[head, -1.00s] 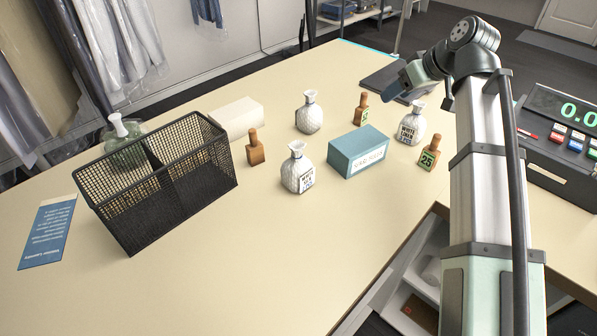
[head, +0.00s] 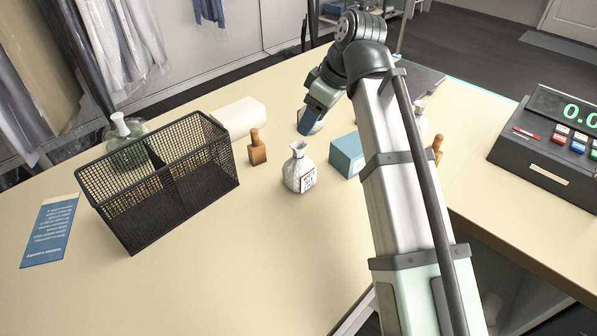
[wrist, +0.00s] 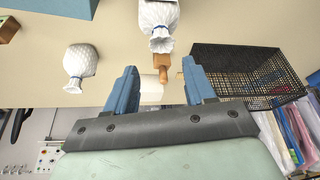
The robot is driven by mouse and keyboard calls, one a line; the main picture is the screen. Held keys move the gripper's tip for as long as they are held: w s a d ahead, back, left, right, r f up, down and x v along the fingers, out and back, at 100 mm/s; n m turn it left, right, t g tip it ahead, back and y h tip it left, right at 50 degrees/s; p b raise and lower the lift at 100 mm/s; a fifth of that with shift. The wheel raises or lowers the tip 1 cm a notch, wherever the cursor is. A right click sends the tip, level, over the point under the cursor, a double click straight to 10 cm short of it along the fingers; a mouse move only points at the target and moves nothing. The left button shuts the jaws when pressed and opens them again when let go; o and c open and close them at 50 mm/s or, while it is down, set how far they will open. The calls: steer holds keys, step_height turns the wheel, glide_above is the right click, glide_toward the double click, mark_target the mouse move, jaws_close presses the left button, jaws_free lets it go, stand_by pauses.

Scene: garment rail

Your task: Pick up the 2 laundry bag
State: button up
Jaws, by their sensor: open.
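Several white laundry bags with tied necks stand on the table. The front bag (head: 299,172), with a dark-lettered label, is in plain view and also shows at the top of the wrist view (wrist: 158,18). The back bag (head: 318,126) is mostly hidden behind my gripper (head: 308,122); the wrist view shows it whole (wrist: 82,62), left of the fingers. A third bag (head: 419,122) is partly hidden behind my arm. In the wrist view my gripper (wrist: 160,82) is open with its blue fingers apart and no bag between them. I cannot read a number on any bag.
A black mesh basket (head: 205,190) stands left, with a cream block (head: 238,117) behind it. A wooden stamp (head: 257,150) stands left of the front bag. A blue box (head: 346,155) is partly behind my arm. A cash register (head: 545,145) is right.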

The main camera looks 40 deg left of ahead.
mark_target(299, 146)
steer(key=x, duration=0.5)
steer(key=shift+x, duration=2.5)
steer(key=shift+s+d, duration=0.15)
steer(key=shift+c, duration=0.5)
jaws_close()
